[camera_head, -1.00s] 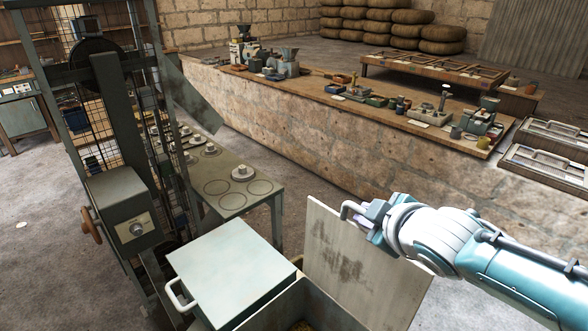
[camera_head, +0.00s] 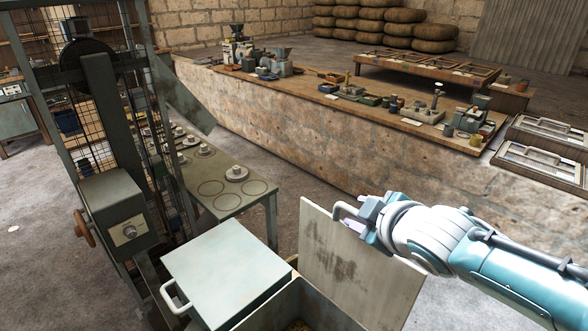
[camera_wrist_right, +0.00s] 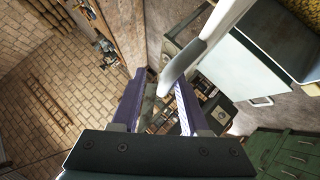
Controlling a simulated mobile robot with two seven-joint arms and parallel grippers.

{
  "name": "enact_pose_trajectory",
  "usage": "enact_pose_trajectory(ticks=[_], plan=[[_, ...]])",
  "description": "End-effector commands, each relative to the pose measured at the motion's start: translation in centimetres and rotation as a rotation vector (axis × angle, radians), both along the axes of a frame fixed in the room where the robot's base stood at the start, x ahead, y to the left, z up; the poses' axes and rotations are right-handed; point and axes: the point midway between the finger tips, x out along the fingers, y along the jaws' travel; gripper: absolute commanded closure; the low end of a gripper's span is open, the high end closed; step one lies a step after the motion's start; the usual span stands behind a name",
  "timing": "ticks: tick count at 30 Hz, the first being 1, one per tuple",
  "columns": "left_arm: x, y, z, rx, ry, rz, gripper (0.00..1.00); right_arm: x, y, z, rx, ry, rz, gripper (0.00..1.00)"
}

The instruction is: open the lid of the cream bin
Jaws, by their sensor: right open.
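The cream bin (camera_head: 292,300) is at the bottom of the head view, with its top open and yellowish contents inside. Its lid (camera_head: 340,268), a pale panel with dark stains, stands up on the bin's right side. A pale bar handle (camera_head: 340,208) is at the lid's top edge; it also shows in the right wrist view (camera_wrist_right: 192,58). My right gripper (camera_head: 362,217) is open at this handle. In the wrist view the handle's end reaches toward the space between the fingertips (camera_wrist_right: 160,86); contact is unclear. My left gripper is out of view.
A closed pale box (camera_head: 225,268) with a white handle stands just left of the bin. Behind it is a small table (camera_head: 225,190) with round discs. A grey machine (camera_head: 118,215) stands at left. A stone-sided bench (camera_head: 330,125) with small parts runs behind.

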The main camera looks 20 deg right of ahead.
Motion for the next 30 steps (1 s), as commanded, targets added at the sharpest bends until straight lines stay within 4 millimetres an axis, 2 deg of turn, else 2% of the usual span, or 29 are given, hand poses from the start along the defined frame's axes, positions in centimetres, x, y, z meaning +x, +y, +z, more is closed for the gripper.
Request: enact_pose_trajectory(ticks=[9,18,30], plan=[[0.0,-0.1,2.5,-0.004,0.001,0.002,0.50,-3.9,0.5,2.7,-0.002,0.003,0.000,0.53],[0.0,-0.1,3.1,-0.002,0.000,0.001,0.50,-7.2,1.1,4.8,-0.004,0.001,0.000,0.53],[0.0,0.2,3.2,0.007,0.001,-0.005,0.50,-7.9,1.2,5.3,-0.004,0.000,-0.002,0.53]])
